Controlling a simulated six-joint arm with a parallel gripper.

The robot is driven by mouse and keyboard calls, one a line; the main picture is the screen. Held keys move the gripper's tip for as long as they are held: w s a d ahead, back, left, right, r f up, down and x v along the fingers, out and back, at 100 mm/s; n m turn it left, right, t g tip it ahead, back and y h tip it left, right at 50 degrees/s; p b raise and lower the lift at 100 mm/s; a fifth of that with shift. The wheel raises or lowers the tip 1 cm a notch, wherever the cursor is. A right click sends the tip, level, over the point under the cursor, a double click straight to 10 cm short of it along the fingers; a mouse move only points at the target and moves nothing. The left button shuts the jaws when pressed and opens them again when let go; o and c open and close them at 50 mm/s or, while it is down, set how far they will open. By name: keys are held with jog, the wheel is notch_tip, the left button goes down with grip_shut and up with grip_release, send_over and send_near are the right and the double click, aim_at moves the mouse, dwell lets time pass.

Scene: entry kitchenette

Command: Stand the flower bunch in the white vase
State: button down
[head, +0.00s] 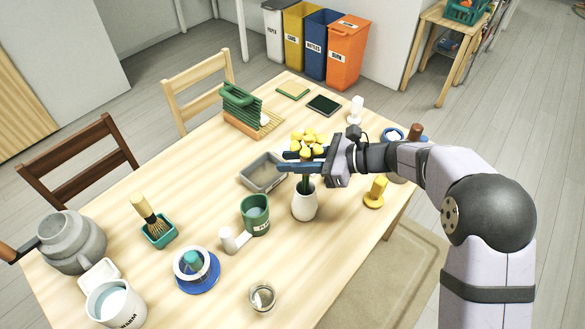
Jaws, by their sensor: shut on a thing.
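The flower bunch (308,141) has yellow blooms and a green stem, and it is upright. My gripper (296,160) reaches in from the right and is shut on the bunch just below the blooms. The white vase (304,206) stands upright on the table directly below the gripper. The stem runs down to the vase's mouth and its lower end is hidden there. I cannot tell how deep it goes inside.
A grey tray (264,187) lies left of the vase, with a green mug (255,228) in front. A yellow object (376,191) stands at right. A glass jar (263,299) is near the front edge. A green rack (240,117) stands behind.

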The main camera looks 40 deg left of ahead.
jog(key=shift+f, duration=1.6)
jog(key=shift+f, duration=0.2)
jog(key=c, duration=1.5)
grip_release()
jog(key=shift+r, duration=0.15)
